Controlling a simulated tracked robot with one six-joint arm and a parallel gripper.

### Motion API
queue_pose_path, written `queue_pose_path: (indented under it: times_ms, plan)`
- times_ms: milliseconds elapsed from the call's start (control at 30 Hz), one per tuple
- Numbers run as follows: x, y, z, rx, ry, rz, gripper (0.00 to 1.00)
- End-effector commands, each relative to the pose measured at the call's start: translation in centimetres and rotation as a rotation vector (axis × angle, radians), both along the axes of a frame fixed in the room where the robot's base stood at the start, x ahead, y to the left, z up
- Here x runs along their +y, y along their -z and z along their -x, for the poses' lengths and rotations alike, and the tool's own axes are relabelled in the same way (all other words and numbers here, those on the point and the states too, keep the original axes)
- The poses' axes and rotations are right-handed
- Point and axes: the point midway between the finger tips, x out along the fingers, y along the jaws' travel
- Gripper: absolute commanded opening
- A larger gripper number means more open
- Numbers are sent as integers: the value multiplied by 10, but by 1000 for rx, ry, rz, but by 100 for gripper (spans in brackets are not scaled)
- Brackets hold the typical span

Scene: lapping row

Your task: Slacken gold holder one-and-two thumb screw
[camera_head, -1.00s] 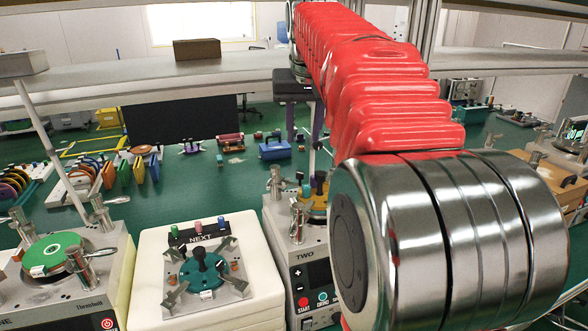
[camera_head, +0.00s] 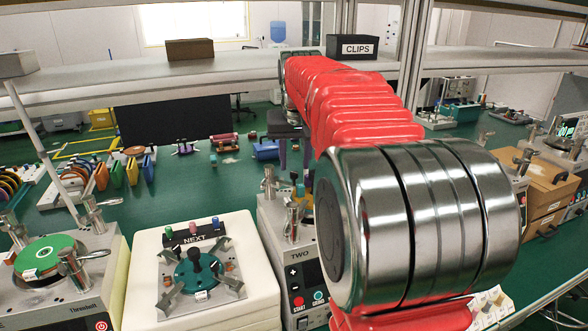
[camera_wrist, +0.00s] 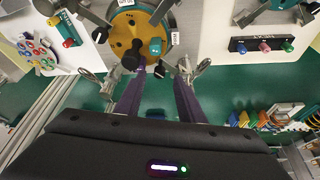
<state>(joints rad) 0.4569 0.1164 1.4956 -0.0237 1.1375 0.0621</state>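The gold holder (camera_wrist: 122,33) is a round gold disc at the top of the wrist view. It carries a black ball-ended knob (camera_wrist: 131,56), a teal block (camera_wrist: 155,46) and small white labels. I cannot tell for certain which part is its thumb screw; a small dark oval knob (camera_wrist: 158,71) sits at its near edge. My gripper (camera_wrist: 159,80) is open and empty, its two purple fingers apart, tips just short of the holder's near edge in the picture. In the head view my gripper (camera_head: 294,165) hangs over the station marked TWO (camera_head: 291,261), and the gold holder is mostly hidden by my arm.
Metal clamp posts (camera_head: 292,215) stand up around station TWO. Left of it is a white NEXT stand (camera_head: 150,268) with a teal holder (camera_head: 197,270). Farther left is another machine with a green disc (camera_head: 45,256). A shelf with a CLIPS box (camera_head: 352,47) crosses behind.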

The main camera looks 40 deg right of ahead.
Motion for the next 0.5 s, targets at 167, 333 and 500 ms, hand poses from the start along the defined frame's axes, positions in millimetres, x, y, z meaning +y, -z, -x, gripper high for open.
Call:
queue_pose_path:
  times_ms: [167, 333, 500]
  plan:
    - [-5, 23, -8, 1, 0, 0, 35]
    - [-7, 32, -11, 0, 0, 0, 35]
    - [-7, 33, -12, 0, 0, 0, 35]
